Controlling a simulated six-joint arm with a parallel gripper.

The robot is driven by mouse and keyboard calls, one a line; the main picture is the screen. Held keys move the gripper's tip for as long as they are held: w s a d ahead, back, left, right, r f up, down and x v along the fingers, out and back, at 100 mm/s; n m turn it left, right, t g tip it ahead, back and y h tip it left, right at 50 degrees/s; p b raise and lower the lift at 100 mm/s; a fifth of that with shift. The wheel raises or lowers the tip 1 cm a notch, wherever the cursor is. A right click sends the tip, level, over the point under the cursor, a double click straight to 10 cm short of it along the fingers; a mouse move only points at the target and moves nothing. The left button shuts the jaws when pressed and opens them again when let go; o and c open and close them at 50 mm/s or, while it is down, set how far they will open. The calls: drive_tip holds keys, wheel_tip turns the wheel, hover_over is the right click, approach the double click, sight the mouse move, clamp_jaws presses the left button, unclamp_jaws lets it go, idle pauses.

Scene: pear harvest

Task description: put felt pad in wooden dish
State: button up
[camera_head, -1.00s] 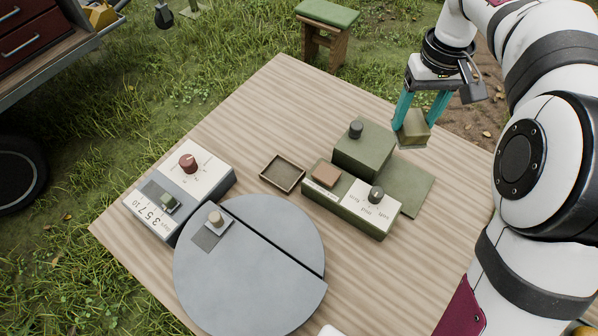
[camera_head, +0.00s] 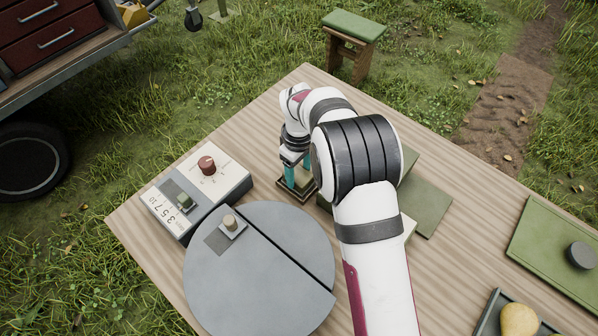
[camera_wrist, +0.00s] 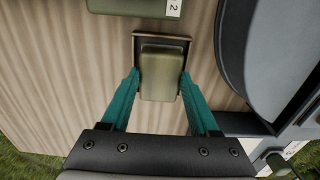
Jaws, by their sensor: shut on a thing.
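The felt pad (camera_wrist: 161,76) looks like a thick olive block with rounded edges. In the wrist view it lies between the two teal fingers of my gripper (camera_wrist: 160,90), which is shut on it. The small square wooden dish (camera_wrist: 162,37) is directly below the pad, its far rim showing beyond it. In the head view, my gripper (camera_head: 298,178) points down over the dish (camera_head: 284,190), with the pad mostly hidden between the fingers. I cannot tell whether the pad touches the dish floor.
A round grey plate (camera_head: 250,285) and a box with a red knob (camera_head: 208,165) stand left of the dish. A green device, partly hidden by my arm, is on the right, beside a flat green mat (camera_head: 430,207). A tray with a pear (camera_head: 518,320) is at lower right.

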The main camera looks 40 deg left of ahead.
sight(299, 174)
drive_tip(key=shift+f, duration=0.3)
drive_tip(key=o, duration=1.3)
wheel_tip(299, 174, up, 12)
drive_tip(key=w+d+r+m, duration=0.1)
drive_tip(key=d+r+m, duration=0.3)
drive_tip(key=d, duration=0.4)
drive_tip(key=d+r+m, duration=0.3)
drive_tip(key=d+r, duration=0.1)
drive_tip(key=d, duration=0.4)
drive_tip(key=s+d+r+m+y, duration=0.1)
drive_tip(key=s+d+m, duration=0.35)
drive_tip(key=d, duration=0.25)
drive_tip(key=s+d+r+m, duration=0.1)
drive_tip(key=s+d+m, duration=0.2)
drive_tip(key=d+m, duration=0.3)
drive_tip(key=s+d+f+m, duration=0.1)
drive_tip(key=s+d+m, duration=0.1)
drive_tip(key=s, duration=0.1)
drive_tip(key=s+d+f+m, duration=0.1)
drive_tip(key=s+d+m, duration=0.1)
drive_tip(key=s, duration=0.2)
drive_tip(key=s+d+f+m, duration=0.1)
drive_tip(key=s+d+m, duration=0.1)
drive_tip(key=s, duration=0.1)
drive_tip(key=shift+s+d+y, duration=0.3)
drive_tip(key=shift+y, duration=0.1)
